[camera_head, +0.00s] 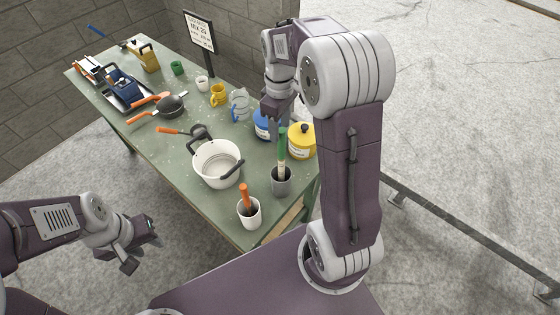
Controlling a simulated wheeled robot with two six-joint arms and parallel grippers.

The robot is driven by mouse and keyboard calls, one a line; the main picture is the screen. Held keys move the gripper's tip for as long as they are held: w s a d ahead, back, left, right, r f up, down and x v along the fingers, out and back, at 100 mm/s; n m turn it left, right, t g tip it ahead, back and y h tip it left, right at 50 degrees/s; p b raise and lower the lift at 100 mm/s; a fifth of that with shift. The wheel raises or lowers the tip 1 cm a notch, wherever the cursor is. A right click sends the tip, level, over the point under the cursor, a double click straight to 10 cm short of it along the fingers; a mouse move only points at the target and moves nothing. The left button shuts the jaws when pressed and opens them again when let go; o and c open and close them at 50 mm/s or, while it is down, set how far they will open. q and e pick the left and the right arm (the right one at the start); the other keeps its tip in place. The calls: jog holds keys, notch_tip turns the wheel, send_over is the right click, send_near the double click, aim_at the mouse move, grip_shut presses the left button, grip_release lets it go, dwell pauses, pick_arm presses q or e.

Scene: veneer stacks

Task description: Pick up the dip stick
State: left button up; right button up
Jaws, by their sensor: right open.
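A stick with a green upper part (281,146) stands nearly upright in a grey cup (282,184) near the table's right front corner. A stick with an orange handle (245,196) leans in a white cup (249,218) at the front. I cannot tell for sure which is the dip stick. My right gripper (277,117) is open, pointing down over the blue jar (262,125), just behind the green stick and apparently holding nothing. My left gripper (144,247) is off the table at the lower left; its jaw opening is unclear.
On the green table (185,172), a white pot (217,168) stands left of the grey cup and a yellow jar (302,142) right behind it. Pans, mugs (218,95), a tray and a sign (200,32) fill the back. My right arm passes close by the yellow jar.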

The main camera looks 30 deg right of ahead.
aim_at(281, 142)
jog(key=shift+s+d+f, duration=0.15)
jog(key=shift+s+f, duration=0.1)
jog(key=shift+f, duration=0.6)
jog(key=shift+w+f, duration=0.1)
jog(key=shift+f, duration=0.05)
notch_tip(281, 142, down, 5)
jog(key=shift+w+r+p, duration=0.1)
jog(key=shift+w+p, duration=0.05)
jog(key=shift+p, duration=0.95)
jog(key=shift+d+f, duration=0.1)
jog(key=shift+f, duration=0.1)
grip_shut()
